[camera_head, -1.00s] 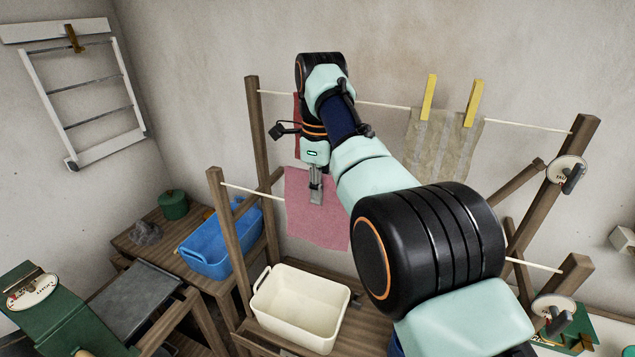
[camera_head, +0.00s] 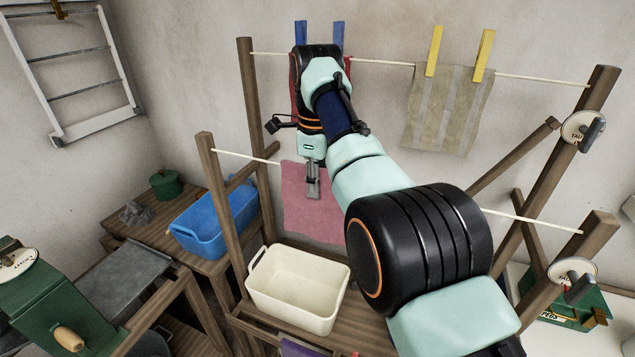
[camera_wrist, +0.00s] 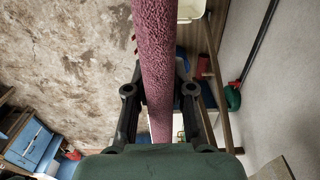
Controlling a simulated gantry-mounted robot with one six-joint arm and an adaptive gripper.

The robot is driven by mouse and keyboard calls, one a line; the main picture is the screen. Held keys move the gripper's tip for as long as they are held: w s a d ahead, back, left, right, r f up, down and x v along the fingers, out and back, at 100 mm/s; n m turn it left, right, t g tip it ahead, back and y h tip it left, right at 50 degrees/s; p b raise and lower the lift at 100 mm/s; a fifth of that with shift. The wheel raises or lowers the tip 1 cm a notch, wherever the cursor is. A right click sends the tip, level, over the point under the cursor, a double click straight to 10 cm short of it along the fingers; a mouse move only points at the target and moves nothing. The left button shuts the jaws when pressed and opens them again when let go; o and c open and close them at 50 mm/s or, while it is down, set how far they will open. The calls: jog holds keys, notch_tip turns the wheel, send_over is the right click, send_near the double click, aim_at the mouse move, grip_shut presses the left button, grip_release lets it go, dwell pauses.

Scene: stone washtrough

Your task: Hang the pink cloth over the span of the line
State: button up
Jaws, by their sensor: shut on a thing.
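The pink cloth (camera_head: 309,215) hangs from my gripper (camera_head: 313,190), in front of the rack and behind the cream tub. My gripper is shut on it near its top edge. In the wrist view the cloth (camera_wrist: 157,70) runs as a narrow pink band between the two fingers (camera_wrist: 160,105). The near line (camera_head: 245,156) runs from the left post to the right post and disappears at the cloth's left edge, close to its top. My arm hides its middle. I cannot tell whether the cloth lies over the line or only in front of it.
The far line (camera_head: 385,61) carries a beige striped cloth (camera_head: 443,110) on yellow pegs and a red cloth (camera_head: 295,85) under blue pegs (camera_head: 338,38). A cream tub (camera_head: 297,290) stands below, a blue tub (camera_head: 215,222) left. Wooden posts (camera_head: 222,195) flank the lines.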

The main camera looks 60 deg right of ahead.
jog(key=o, duration=0.9)
jog(key=shift+o, duration=0.2)
jog(key=shift+r, duration=0.1)
notch_tip(320, 180, up, 7)
jog(key=p, duration=0.7)
jog(key=shift+p, duration=0.3)
